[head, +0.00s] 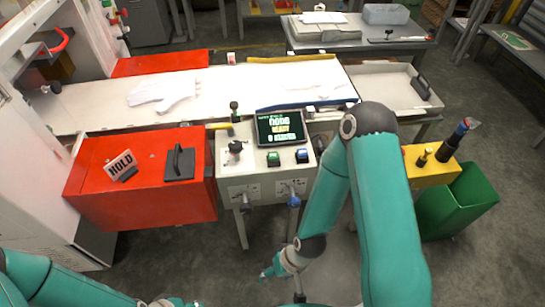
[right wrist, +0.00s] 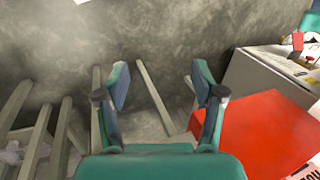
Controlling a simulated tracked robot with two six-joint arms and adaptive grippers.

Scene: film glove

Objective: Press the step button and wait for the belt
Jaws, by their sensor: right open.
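The control console (head: 266,170) stands in the middle of the head view. Its top carries a green button (head: 273,159) and a blue button (head: 302,156); their labels are too small to read. A dark screen (head: 281,127) behind them shows "READY". The pale belt (head: 232,85) runs behind the console with white film gloves (head: 163,92) lying flat on it. My right gripper (head: 268,272) is low in front of the console, apart from the buttons. In the right wrist view its fingers (right wrist: 160,85) are spread and empty. My left arm is at the bottom left, its gripper mostly cut off.
A red cabinet (head: 140,187) with a HOLD sign (head: 121,165) stands left of the console. A black knob (head: 235,148) rises beside the screen. A green bin (head: 460,203) and yellow box (head: 430,168) are at right.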

